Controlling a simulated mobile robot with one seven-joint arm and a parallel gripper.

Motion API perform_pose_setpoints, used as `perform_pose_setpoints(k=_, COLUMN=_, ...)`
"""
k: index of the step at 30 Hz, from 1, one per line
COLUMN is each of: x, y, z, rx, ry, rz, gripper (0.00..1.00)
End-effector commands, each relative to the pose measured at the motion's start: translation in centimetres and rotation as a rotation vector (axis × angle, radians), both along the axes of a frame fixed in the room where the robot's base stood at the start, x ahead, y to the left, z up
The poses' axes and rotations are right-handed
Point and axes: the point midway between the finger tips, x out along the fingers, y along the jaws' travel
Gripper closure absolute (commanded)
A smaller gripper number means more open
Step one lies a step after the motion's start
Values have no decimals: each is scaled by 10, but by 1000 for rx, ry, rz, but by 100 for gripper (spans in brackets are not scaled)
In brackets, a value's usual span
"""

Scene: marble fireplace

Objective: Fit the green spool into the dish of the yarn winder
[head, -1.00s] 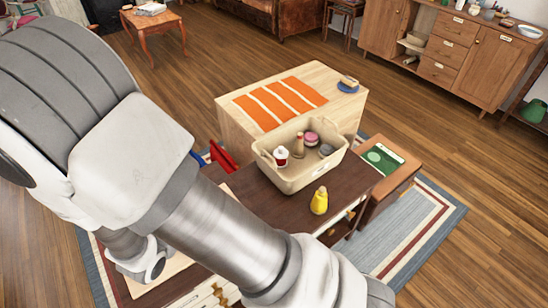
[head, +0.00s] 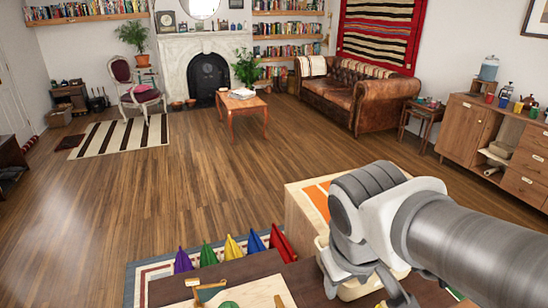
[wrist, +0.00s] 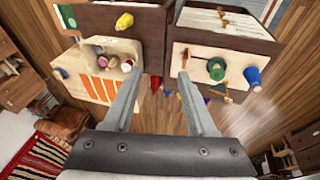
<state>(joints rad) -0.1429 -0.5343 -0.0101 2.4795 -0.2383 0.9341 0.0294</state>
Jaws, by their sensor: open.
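In the head view a green round top (head: 229,304) shows at the bottom edge, near a wooden piece with blue (head: 209,291). My gripper (wrist: 160,74) is open and empty, its fingers apart above the tables. The fingertips are not clear in the head view.
Open wooden floor (head: 130,210) lies beyond.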

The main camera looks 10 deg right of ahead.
Motion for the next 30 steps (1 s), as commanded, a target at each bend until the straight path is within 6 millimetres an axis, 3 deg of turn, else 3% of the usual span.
perform_pose_setpoints(k=3, x=-7, y=4, z=21, rx=118, ry=-110, rz=-94, gripper=43)
perform_pose_setpoints(k=9, x=-12, y=10, z=38, rx=219, ry=-202, rz=-162, gripper=43)
perform_pose_setpoints(k=30, x=-12, y=11, z=39, rx=230, ry=-211, rz=-168, gripper=43)
